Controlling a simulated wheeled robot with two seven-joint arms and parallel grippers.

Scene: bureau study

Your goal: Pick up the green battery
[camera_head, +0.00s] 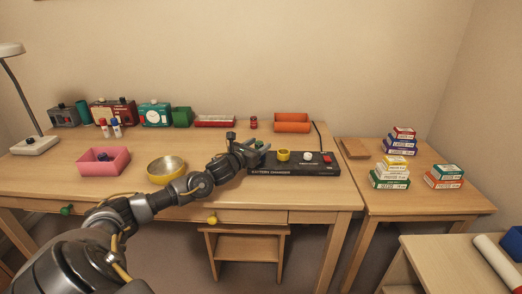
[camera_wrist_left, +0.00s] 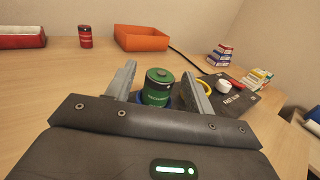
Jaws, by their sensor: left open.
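The green battery (camera_wrist_left: 158,86) stands upright between the two fingers of my left gripper (camera_wrist_left: 158,76) in the left wrist view. Its dark top with a metal cap shows, and a blue ring shows around its base. The fingers are open, one on each side; contact is not clear. In the head view my left gripper (camera_head: 256,150) is at the left end of the black battery charger (camera_head: 300,170) and largely hides the battery. The charger also shows in the left wrist view (camera_wrist_left: 242,108). My right gripper is not in view.
On the charger are a yellow ring (camera_head: 283,155), a white knob (camera_head: 307,156) and a red part. A red battery (camera_head: 253,122) and an orange tray (camera_head: 292,123) stand behind. Boxes (camera_head: 390,173) stack on the right table.

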